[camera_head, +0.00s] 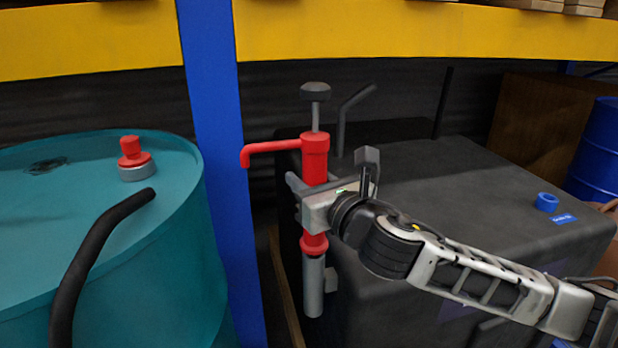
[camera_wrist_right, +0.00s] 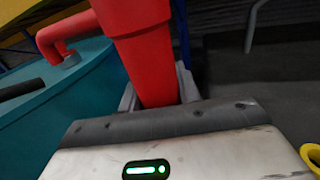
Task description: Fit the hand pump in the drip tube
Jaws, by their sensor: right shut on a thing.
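The hand pump (camera_head: 315,160) is red, with a dark knob on a grey rod at its top and a red spout bent to the left. It stands about upright in front of the dark tank. My right gripper (camera_head: 318,193) is shut on its red barrel, which also shows between the jaws in the right wrist view (camera_wrist_right: 150,60). Below the pump's red lower collar is a grey tube (camera_head: 313,288), which I take for the drip tube, with a small bracket beside it. I cannot tell whether the pump's lower end is inside it. My left gripper is not in view.
A blue post (camera_head: 215,150) stands close left of the pump. A teal drum (camera_head: 60,240) with a red-capped fitting (camera_head: 134,158) is at the left. A yellow beam (camera_head: 400,30) crosses above.

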